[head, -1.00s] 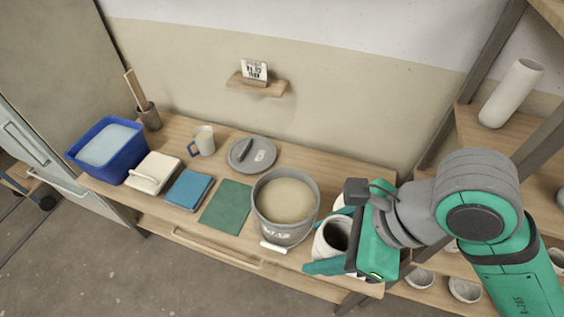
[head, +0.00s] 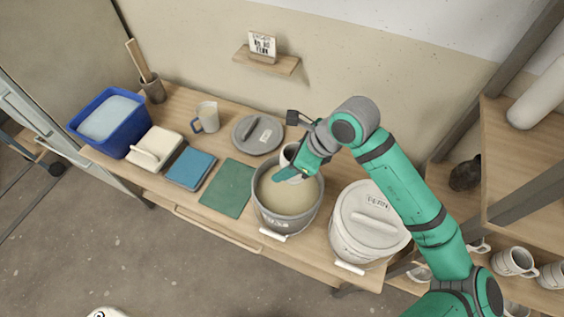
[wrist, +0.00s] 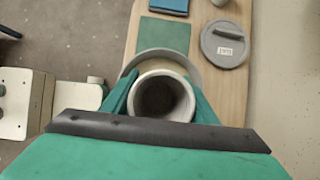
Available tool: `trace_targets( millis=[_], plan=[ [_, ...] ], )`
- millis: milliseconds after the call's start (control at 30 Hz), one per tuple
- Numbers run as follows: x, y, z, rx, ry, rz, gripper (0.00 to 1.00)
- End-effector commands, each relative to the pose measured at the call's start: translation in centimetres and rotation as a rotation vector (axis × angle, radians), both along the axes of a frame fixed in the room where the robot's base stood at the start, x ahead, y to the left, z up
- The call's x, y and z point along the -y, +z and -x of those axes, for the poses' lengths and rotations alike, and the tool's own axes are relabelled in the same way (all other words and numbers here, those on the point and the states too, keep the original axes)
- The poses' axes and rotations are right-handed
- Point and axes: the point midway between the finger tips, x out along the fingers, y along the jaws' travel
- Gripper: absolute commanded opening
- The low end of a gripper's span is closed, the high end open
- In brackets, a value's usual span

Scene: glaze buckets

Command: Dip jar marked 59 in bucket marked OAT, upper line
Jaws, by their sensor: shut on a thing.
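The pale, open-topped jar (head: 287,154) is upright in my gripper (head: 293,172), over the grey bucket (head: 272,216) of cream-coloured glaze. The fingers sit on either side of the jar, and it also shows in the wrist view (wrist: 160,97), mouth towards the camera. The bucket rim (wrist: 187,61) shows behind it there. The bucket stands open on the bench with writing on its front that is too small to read surely. I cannot tell whether the jar's base touches the glaze. No number on the jar is visible.
A lidded white bucket (head: 360,238) stands close at right. A loose grey lid (head: 258,135) lies behind the open bucket. A green mat (head: 228,188), blue cloth (head: 190,168), mug (head: 206,116) and blue tub (head: 110,122) are left. A shelf (head: 500,150) stands right.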

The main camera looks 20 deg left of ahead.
Motion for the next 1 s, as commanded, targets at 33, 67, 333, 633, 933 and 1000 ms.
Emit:
trace_targets(
  millis=[33, 67, 333, 633, 933, 1000],
  plan=[
    [-0.7, -0.9, -0.4, -0.002, 0.000, -0.002, 0.22],
    [-1.0, -1.4, -0.6, -0.002, 0.000, -0.002, 0.22],
    [-1.8, -3.5, -1.1, 0.000, 0.000, -0.002, 0.22],
    [-1.7, -6.7, -1.1, -0.002, -0.001, -0.002, 0.22],
    [-1.6, -7.1, -1.1, 0.000, 0.000, -0.001, 0.22],
    [-1.6, -7.6, -1.1, -0.001, 0.000, -0.002, 0.22]
  ],
)
